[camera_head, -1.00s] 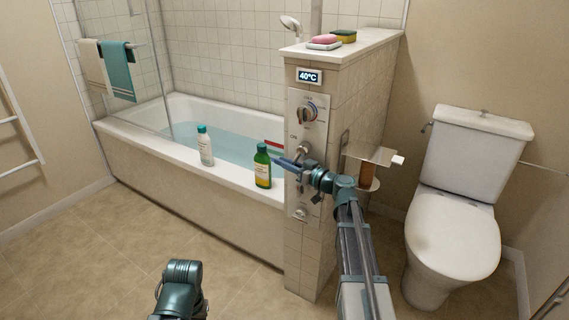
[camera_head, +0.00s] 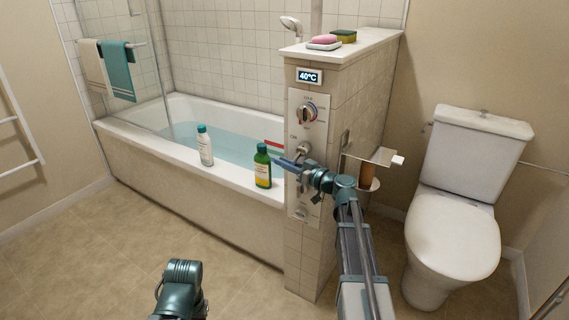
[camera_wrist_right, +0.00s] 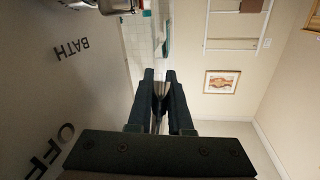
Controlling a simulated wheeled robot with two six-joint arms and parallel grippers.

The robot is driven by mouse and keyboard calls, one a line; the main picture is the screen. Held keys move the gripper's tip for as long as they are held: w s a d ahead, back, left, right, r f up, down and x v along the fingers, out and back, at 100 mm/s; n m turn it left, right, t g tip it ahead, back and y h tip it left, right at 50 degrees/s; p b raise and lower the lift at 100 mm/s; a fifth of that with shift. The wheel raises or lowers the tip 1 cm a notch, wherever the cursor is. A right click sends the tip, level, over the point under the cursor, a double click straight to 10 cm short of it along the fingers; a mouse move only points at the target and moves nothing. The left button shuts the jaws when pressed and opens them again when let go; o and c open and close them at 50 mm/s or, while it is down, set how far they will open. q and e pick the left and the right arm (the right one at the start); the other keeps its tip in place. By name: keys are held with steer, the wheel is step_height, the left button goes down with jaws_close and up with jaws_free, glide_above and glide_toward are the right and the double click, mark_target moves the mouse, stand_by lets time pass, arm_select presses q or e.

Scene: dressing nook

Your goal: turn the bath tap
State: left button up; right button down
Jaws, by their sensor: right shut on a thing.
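The bath tap (camera_head: 303,149) is a shiny metal fitting on the pale control panel (camera_head: 322,108), at the tiled end wall of the bath. My right gripper (camera_head: 281,163) is at the tap, just below its round body. In the right wrist view its two dark fingers (camera_wrist_right: 160,98) are close together on a thin grey piece, most of which they hide. Shiny metal (camera_wrist_right: 118,6) shows at the top of that view, and the words BATH and OFF are on the panel. A part of my left arm shows at the bottom; its gripper is out of view.
A green bottle (camera_head: 262,166) and a white bottle (camera_head: 205,146) stand on the bath rim, the green one close to my right gripper. A temperature dial (camera_head: 305,114) and a 40°C display (camera_head: 309,76) are above the tap. A toilet (camera_head: 453,225) stands right.

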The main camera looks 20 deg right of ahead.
steer(key=g+h+p, duration=0.1)
steer(key=p, duration=0.1)
steer(key=s+d+f+g+p, duration=0.1)
steer(key=p, duration=0.2)
steer(key=s+g+h+p, duration=0.1)
steer(key=g+p, duration=0.1)
steer(key=shift+d+f+n+h, duration=0.3)
steer(key=shift+d, duration=0.05)
steer(key=shift+s+f, duration=0.1)
steer(key=c, duration=0.8)
jaws_free()
steer(key=shift+c, duration=0.2)
steer(key=p+v, duration=0.6)
steer(key=v, duration=0.8)
